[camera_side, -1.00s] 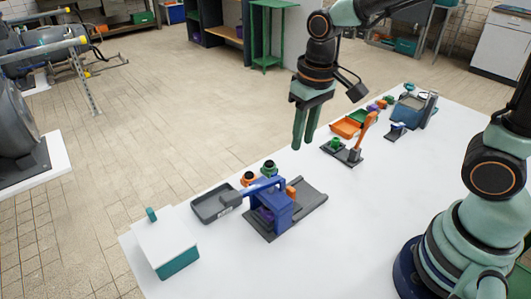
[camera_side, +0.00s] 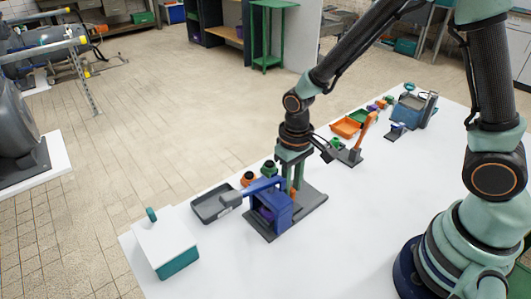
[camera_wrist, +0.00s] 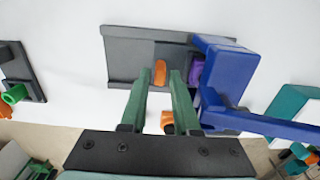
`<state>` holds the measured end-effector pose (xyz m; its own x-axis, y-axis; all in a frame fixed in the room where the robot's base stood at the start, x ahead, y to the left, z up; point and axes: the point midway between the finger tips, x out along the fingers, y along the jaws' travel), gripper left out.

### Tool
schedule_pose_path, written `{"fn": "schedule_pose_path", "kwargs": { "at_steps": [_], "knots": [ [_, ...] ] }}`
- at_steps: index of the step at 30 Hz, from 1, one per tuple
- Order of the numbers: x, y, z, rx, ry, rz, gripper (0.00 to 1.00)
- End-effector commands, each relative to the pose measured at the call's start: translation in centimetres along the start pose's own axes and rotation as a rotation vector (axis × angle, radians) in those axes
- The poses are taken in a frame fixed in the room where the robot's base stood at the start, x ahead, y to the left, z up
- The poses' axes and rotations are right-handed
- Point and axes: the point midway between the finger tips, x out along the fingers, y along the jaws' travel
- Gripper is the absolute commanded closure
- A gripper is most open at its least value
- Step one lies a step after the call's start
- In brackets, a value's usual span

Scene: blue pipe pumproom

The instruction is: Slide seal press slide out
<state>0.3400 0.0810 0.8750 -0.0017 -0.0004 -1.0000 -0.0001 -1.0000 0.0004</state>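The seal press has a blue frame (camera_side: 272,212) with a blue lever, standing on a dark grey base (camera_side: 310,202). In the wrist view the blue frame (camera_wrist: 228,72) is right of my fingers, and a purple piece (camera_wrist: 196,72) shows beside it. An upright orange tab (camera_wrist: 160,72) stands on the dark grey slide track (camera_wrist: 130,52). My gripper (camera_wrist: 160,78) is open, pointing down over the track, with a fingertip on each side of the tab and gaps visible between.
A grey tray (camera_side: 212,206) and a white-and-teal box (camera_side: 166,246) stand left of the press. Orange and green round parts (camera_side: 249,178) sit behind it. An orange-lever device (camera_side: 362,140) and coloured trays (camera_side: 345,127) stand further right. The front of the table is clear.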

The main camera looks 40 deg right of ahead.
Motion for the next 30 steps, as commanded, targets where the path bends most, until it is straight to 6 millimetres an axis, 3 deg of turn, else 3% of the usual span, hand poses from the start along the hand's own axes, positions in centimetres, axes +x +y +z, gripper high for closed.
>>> {"fn": "schedule_pose_path", "kwargs": {
  "at_steps": [6, 15, 18, 30],
  "knots": [
    [1.5, 0.0, 0.0, 0.0, 0.001, 0.0, 0.7],
    [1.6, 0.0, -0.1, 0.0, 0.002, 0.0, 0.7],
    [1.6, 0.0, -0.1, 0.0, 0.002, 0.0, 1.0],
    [1.6, 0.0, -0.1, 0.0, 0.002, 0.0, 1.0]
  ]
}}
